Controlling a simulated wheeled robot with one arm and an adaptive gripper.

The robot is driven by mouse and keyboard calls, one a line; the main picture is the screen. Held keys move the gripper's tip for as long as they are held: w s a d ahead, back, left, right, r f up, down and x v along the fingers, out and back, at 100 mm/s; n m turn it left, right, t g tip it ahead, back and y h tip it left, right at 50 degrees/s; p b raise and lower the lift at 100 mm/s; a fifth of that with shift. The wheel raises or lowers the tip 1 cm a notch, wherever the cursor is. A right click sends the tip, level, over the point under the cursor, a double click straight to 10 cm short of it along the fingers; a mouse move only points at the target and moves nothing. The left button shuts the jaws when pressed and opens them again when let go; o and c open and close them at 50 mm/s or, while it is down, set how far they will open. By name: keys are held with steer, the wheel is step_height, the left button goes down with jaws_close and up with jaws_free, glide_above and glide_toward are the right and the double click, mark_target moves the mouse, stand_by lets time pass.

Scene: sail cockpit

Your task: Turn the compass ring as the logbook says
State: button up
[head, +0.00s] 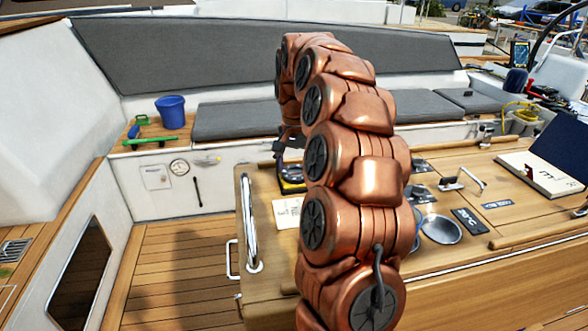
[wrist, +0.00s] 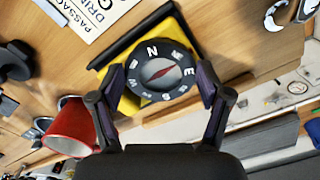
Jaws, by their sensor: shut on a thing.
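The compass has a yellow case (wrist: 128,102) and a black ring (wrist: 152,51) with white letters; N is at the top and S at the bottom in the wrist view. A red needle shows on its pale dial. My gripper (wrist: 163,82) is shut on the ring, one finger on each side. In the head view the compass (head: 291,180) sits on the wooden table, partly hidden by my copper arm, which also hides most of the gripper.
A printed paper (wrist: 98,12) lies beside the compass. A red cup-like object (wrist: 70,130) is near the left finger. A round metal dish (head: 441,229), dark label plates (head: 470,221) and a steel handrail (head: 249,222) are around the table. A blue bucket (head: 171,112) stands on the far bench.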

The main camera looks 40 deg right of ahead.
mark_target(295, 173)
stand_by(0.3)
steer(key=o, duration=1.1)
steer(key=shift+r, duration=3.75)
